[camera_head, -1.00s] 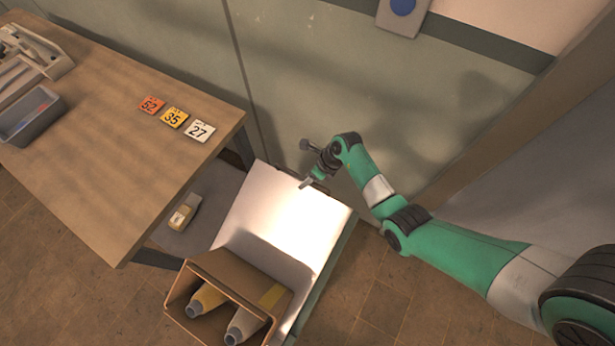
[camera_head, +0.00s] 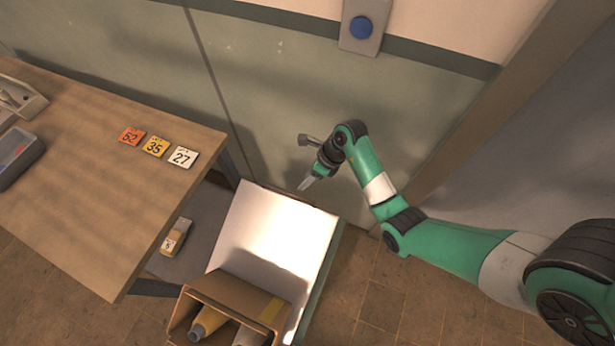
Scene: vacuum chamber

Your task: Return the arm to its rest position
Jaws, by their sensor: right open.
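My right arm (camera_head: 440,245), green with white and black joints, reaches in from the lower right. Its right gripper (camera_head: 307,183) is open, with nothing seen between its fingers. It hangs above the far end of the white panel (camera_head: 275,225), apart from it as far as I can tell. My left arm and left gripper are not in view.
A wooden table (camera_head: 90,205) fills the left, with number tags 52 (camera_head: 131,137), 35 (camera_head: 155,147) and 27 (camera_head: 183,157). A cardboard box (camera_head: 275,307) with bottles stands on the panel's near end. A blue wall button (camera_head: 361,28) is above. A small yellow-white item (camera_head: 175,238) lies on a lower shelf.

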